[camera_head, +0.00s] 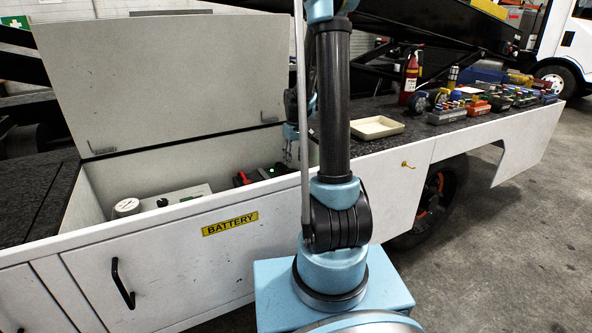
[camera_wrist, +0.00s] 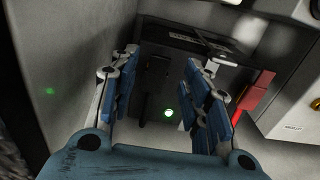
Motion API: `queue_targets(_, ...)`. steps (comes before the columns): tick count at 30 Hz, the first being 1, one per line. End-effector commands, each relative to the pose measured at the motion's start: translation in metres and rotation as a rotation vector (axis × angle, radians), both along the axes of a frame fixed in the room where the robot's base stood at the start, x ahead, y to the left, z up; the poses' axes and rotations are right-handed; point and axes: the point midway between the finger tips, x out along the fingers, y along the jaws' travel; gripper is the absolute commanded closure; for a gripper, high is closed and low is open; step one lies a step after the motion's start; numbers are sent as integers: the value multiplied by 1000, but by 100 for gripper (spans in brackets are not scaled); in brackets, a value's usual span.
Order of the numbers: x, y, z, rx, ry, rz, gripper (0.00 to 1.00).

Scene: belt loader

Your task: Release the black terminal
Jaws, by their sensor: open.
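In the wrist view my gripper (camera_wrist: 161,62) is open, with its two blue fingers apart. A black piece, apparently the black terminal (camera_wrist: 154,76), shows between and beyond the fingers, with clear gaps at its sides. A dark stem runs down from it. I cannot tell its exact depth from the fingertips. A red part (camera_wrist: 258,96) lies to the right of the right finger. In the head view the open battery box (camera_head: 100,188) holds a red clamp-like piece (camera_head: 241,179) beside dark parts.
The raised lid (camera_head: 165,80) stands behind the box. The box's front wall carries a yellow BATTERY label (camera_head: 230,224). A white unit with a round dial (camera_head: 126,207) sits inside at left. A tray (camera_head: 377,127), a fire extinguisher (camera_head: 409,77) and several coloured items stand on the deck at right.

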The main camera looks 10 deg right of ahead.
Motion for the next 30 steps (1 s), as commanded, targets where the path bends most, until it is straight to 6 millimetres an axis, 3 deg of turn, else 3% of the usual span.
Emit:
queue_targets(9,1,0,-37,0,0,0,57)
queue_targets(23,0,0,-45,0,0,0,57)
queue_targets(29,0,0,-45,0,0,-1,97)
queue_targets(30,0,0,-45,0,0,-1,100)
